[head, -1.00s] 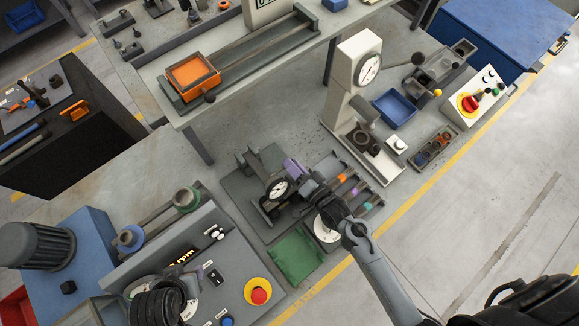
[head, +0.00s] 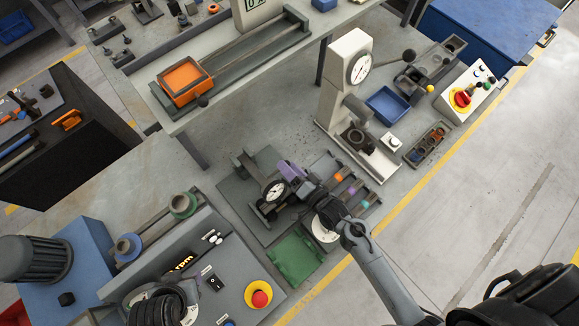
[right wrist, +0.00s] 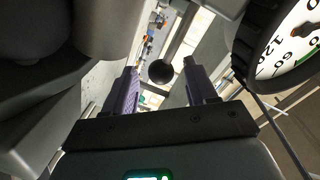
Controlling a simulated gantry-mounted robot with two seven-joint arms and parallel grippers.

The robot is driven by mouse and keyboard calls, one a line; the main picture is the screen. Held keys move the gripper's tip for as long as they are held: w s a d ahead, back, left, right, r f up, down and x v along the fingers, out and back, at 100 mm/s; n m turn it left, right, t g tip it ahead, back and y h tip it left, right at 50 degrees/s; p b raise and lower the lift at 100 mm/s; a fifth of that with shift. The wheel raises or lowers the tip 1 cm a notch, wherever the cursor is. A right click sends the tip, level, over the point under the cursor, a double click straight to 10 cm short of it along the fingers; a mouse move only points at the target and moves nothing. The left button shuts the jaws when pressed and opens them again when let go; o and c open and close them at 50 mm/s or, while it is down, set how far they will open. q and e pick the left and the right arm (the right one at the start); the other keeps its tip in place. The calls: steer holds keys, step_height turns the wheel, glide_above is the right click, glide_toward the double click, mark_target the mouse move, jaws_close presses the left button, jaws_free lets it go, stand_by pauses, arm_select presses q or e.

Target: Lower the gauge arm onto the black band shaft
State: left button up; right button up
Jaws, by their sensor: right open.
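The gauge fixture stands on a dark base plate (head: 262,230) at the centre of the head view, with a round dial gauge (head: 275,191). Its dial also shows large at the right of the right wrist view (right wrist: 290,45). My right gripper (head: 287,169), with purple fingers, is open above the fixture, close to the dial. In the right wrist view a black ball knob (right wrist: 161,72) on a rod shows between the open fingers, with visible gaps either side. Shafts with orange, purple and teal bands (head: 350,190) lie right of the gripper; I cannot make out a black band. My left gripper is poorly seen.
A green plate (head: 295,259) lies in front of the fixture. The white press with a dial (head: 345,75) stands behind right, beside a blue tray (head: 388,105). A grey control unit with a red button (head: 260,298) is at front left. Open floor lies right.

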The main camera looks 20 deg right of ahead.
arm_select(q)
steer(key=shift+d+f+b, duration=0.15)
steer(key=shift+f+b, duration=0.2)
arm_select(e)
steer(key=v, duration=1)
steer(key=shift+s, duration=0.2)
